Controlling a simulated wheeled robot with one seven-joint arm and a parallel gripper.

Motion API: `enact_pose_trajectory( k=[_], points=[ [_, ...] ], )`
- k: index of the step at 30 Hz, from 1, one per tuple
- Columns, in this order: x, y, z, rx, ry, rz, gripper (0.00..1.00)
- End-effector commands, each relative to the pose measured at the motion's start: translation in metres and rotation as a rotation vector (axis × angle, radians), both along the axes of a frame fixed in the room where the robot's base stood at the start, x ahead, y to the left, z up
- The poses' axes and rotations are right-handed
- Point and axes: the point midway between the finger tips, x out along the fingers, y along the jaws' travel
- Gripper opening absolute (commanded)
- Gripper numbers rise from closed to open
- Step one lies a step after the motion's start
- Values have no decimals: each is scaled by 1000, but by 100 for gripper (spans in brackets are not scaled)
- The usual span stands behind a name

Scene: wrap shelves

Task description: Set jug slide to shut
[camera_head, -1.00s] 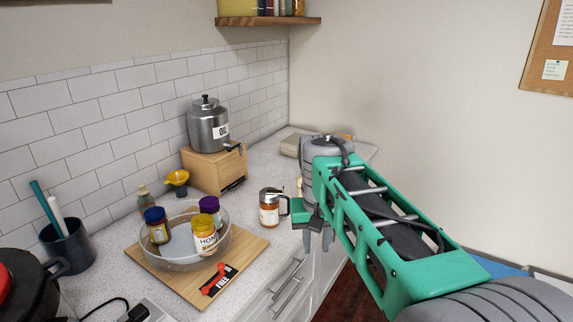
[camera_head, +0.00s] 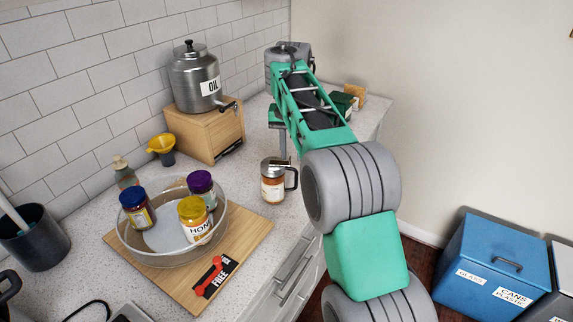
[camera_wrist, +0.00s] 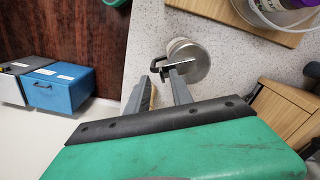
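The jug (camera_head: 272,188) is a small glass syrup jug with amber contents, a pale label, a metal top and a dark handle on its right. It stands upright on the counter. In the wrist view I see the jug (camera_wrist: 198,66) from above, with its handle and a dark bar, perhaps the slide, across the metal lid. I cannot tell the slide's setting. My gripper (camera_head: 283,147) points down above and just behind the jug. In the wrist view my gripper (camera_wrist: 158,78) has its two fingers apart with nothing between them, the right one overlapping the lid's edge. Contact cannot be told.
A wooden board (camera_head: 250,243) with a glass bowl (camera_head: 150,253) of jars lies left of the jug. A steel oil can (camera_head: 196,80) stands on a wooden box (camera_head: 205,130) behind. The counter's edge is close on the jug's right. A blue bin (camera_head: 490,270) stands at right.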

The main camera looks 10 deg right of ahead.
Motion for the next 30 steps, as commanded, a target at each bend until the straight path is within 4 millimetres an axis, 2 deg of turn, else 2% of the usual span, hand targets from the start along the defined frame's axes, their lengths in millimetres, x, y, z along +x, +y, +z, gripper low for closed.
enact_pose_trajectory(
  k=[1, 2, 11, 21, 30],
  points=[
    [0, 1, -9, 0, -2, 2, 27],
    [0, 2, -10, 0, -3, 3, 27],
    [0, 1, -10, 0, -3, 3, 26],
    [0, 2, -10, -1, -2, 4, 0],
    [0, 3, -10, -1, -2, 5, 0]
  ],
)
